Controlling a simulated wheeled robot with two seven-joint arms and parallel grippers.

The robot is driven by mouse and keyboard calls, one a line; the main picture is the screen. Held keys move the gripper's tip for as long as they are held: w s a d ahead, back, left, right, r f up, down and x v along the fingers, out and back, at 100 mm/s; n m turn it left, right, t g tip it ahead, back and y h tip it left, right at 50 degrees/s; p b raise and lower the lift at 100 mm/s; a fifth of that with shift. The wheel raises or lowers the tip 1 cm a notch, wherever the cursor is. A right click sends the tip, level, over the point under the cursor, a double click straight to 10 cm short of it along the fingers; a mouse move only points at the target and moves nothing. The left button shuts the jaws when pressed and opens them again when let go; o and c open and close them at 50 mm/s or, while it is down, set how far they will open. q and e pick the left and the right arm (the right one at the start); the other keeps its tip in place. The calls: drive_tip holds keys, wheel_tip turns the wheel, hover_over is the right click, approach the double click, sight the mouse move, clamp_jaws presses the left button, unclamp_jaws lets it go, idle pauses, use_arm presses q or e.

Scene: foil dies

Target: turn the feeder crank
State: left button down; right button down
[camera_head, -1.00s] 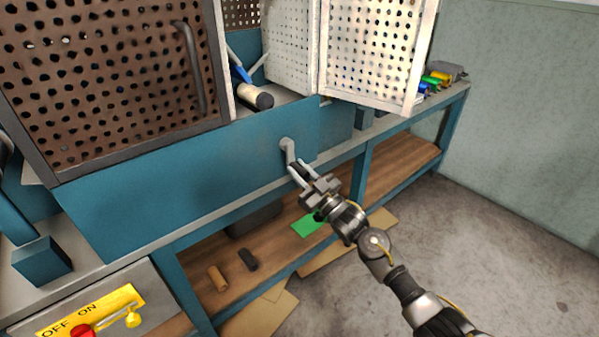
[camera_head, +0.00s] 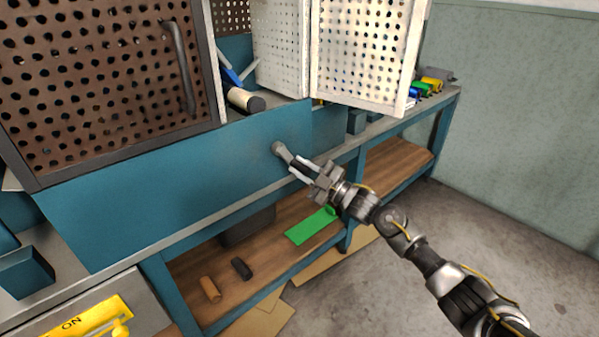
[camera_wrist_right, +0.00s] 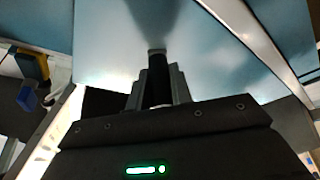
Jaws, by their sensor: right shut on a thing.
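The feeder crank (camera_head: 284,153) is a grey arm on a round hub on the front of the blue machine panel (camera_head: 200,180). Its arm slants down and to the right from the hub. My right gripper (camera_head: 304,169) is shut on the crank's handle at the outer end of that arm. In the right wrist view the dark handle (camera_wrist_right: 158,80) stands between the two fingers, with the blue panel behind it. The fingers partly hide the handle. My left gripper is not in view.
A perforated brown guard door (camera_head: 100,85) and open white perforated doors (camera_head: 365,50) stand above the panel. A lower shelf (camera_head: 265,245) holds a green strip (camera_head: 312,226) and small cylinders (camera_head: 210,289). Floor at right is clear.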

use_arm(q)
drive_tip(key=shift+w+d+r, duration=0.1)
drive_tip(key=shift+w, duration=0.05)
use_arm(e)
drive_tip(key=shift+d+n, duration=0.1)
drive_tip(key=shift+n, duration=0.2)
drive_tip(key=c, duration=1.3)
unclamp_jaws()
drive_tip(key=shift+o, duration=0.2)
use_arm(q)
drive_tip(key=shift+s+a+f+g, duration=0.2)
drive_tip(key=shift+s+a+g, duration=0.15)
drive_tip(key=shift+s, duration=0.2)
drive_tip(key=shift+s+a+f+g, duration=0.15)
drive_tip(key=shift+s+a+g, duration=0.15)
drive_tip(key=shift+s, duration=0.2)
use_arm(e)
drive_tip(key=v, duration=1)
drive_tip(key=shift+s+d, duration=0.2)
drive_tip(key=shift+d, duration=0.15)
